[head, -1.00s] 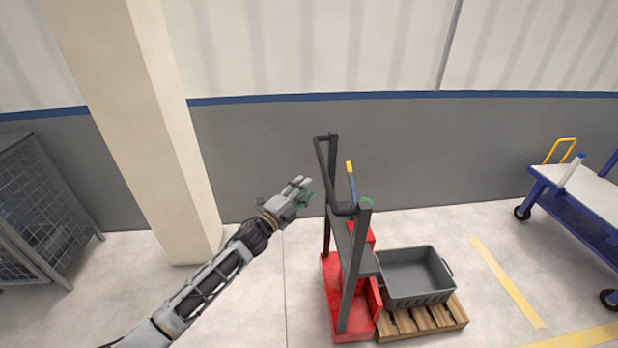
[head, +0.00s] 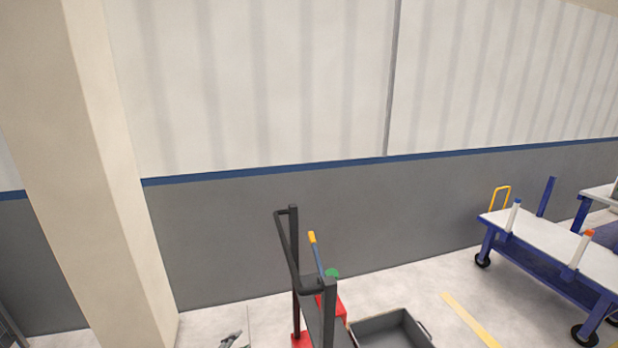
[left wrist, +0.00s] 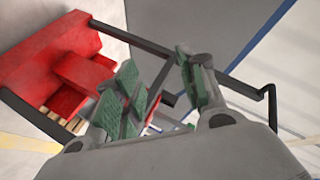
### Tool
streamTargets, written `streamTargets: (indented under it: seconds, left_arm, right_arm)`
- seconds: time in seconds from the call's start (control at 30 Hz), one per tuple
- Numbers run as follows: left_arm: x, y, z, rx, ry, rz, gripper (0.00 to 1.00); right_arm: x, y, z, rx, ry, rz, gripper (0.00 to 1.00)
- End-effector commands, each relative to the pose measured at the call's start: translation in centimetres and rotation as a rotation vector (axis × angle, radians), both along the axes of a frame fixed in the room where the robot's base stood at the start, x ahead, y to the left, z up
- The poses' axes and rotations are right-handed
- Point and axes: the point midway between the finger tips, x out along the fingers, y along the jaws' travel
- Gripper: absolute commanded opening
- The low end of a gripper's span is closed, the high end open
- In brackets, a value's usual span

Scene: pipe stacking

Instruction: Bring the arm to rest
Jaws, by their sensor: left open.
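My left gripper (left wrist: 158,72) fills the lower middle of the left wrist view, its green-padded fingers apart with nothing between them. In the head view only a small grey part of my left arm or gripper (head: 232,341) shows at the bottom edge. It is left of the cart and apart from it. My right gripper is in neither view.
A red-based cart with a dark frame (head: 293,262) stands at bottom centre; its red base (left wrist: 75,65) shows in the left wrist view. A grey crate (head: 425,330) is right of it. A beige pillar (head: 95,170) stands left, a blue trolley (head: 545,262) right.

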Motion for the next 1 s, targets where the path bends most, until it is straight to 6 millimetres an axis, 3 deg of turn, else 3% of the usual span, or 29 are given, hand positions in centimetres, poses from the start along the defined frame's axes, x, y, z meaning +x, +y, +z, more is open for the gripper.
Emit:
streamTargets:
  seconds: [0.03, 0.2, 0.5, 0.67, 1.0]
  left_arm:
    - [-1.2, 0.7, -2.2, -0.017, 0.046, 0.026, 0.41]
    - [-5.2, 2.7, -8.6, -0.070, 0.184, 0.113, 0.41]
    - [-14.3, 5.6, -18.7, -0.155, 0.417, 0.275, 0.41]
    - [-20.0, 6.7, -23.3, -0.194, 0.534, 0.363, 0.41]
    - [-33.5, 8.2, -31.1, -0.263, 0.775, 0.557, 0.41]
  right_arm:
    - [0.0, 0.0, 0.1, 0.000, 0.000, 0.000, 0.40]
    - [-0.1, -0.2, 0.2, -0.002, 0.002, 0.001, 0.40]
    - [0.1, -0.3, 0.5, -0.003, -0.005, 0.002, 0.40]
    - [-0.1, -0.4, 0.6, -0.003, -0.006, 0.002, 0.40]
    - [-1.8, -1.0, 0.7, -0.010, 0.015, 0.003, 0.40]
